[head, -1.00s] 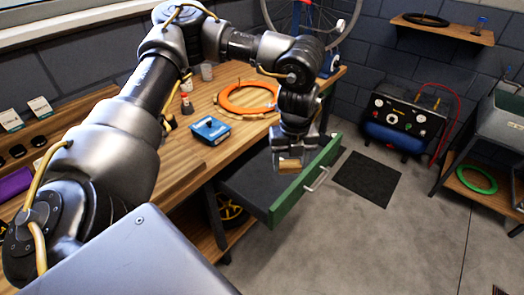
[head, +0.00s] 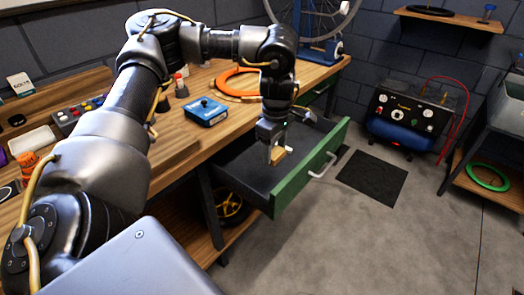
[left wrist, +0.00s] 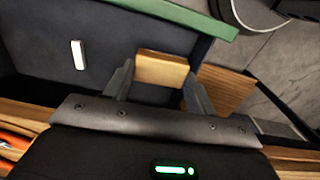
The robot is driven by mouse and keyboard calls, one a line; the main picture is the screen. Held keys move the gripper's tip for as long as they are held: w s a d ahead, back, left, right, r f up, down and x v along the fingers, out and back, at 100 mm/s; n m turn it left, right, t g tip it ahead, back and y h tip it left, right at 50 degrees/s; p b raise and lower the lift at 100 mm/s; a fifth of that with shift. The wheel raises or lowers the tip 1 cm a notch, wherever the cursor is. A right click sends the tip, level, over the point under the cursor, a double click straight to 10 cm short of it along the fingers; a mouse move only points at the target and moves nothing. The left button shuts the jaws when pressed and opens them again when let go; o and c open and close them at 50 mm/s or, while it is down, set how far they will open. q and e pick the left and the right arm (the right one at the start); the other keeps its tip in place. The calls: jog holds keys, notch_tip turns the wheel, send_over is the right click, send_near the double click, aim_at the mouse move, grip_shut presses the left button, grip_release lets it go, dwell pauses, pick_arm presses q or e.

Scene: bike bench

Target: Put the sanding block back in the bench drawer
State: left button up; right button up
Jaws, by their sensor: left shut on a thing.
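The sanding block (head: 279,155) is a small tan, wood-coloured block. My left gripper (head: 273,154) is shut on it, pointing down over the open bench drawer. In the left wrist view the block (left wrist: 162,68) sits between the two fingertips (left wrist: 158,85). The drawer (head: 306,172) has a green front, a light handle and a dark floor. The block is within the drawer's outline; I cannot tell whether it touches the floor. My right gripper is not in view.
A small white item (left wrist: 78,55) lies on the drawer floor. On the wooden bench are a blue box (head: 206,111) and an orange ring (head: 236,84). A compressor (head: 404,120) and a dark mat (head: 372,178) are to the right. Open floor lies in front of the drawer.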

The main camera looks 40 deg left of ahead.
pick_arm(q)
jog(key=shift+w+a+f+m, duration=0.1)
jog(key=shift+a+f+m, duration=0.05)
jog(key=shift+m, duration=0.25)
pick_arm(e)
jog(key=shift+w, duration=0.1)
